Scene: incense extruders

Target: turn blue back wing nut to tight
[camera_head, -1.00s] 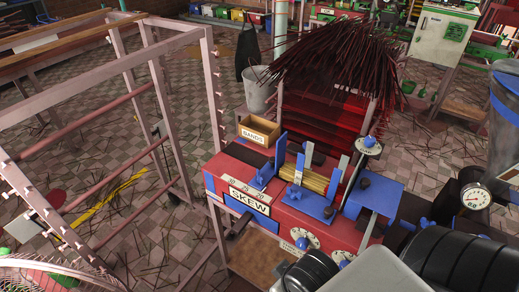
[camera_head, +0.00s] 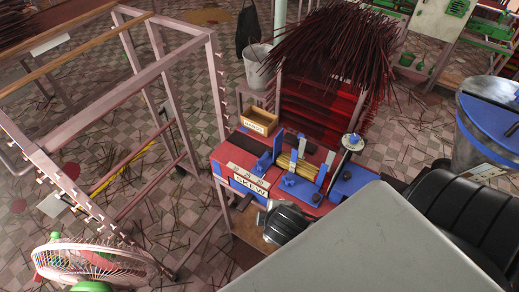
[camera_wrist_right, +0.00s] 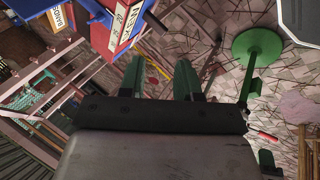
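The red machine labelled SKEW (camera_head: 247,180) stands at the centre of the head view. It carries several blue parts. A blue knob (camera_head: 354,138) sits on a round pale dial at its back right, and another blue part (camera_head: 288,180) is on its top. I cannot tell which is the back wing nut, or how tight it is. My right gripper (camera_wrist_right: 160,75) shows in the right wrist view with its two green fingers apart and nothing between them. A corner of the machine (camera_wrist_right: 118,25) is at the upper left there, away from the fingers. My left gripper is not in view.
A BANDS box (camera_head: 260,121) is behind the machine, near a rack of dark sticks (camera_head: 325,45). A metal frame (camera_head: 130,85) and a fan (camera_head: 92,260) are at the left. A metal drum (camera_head: 485,130) stands at the right. My grey arm part covers the machine's front right.

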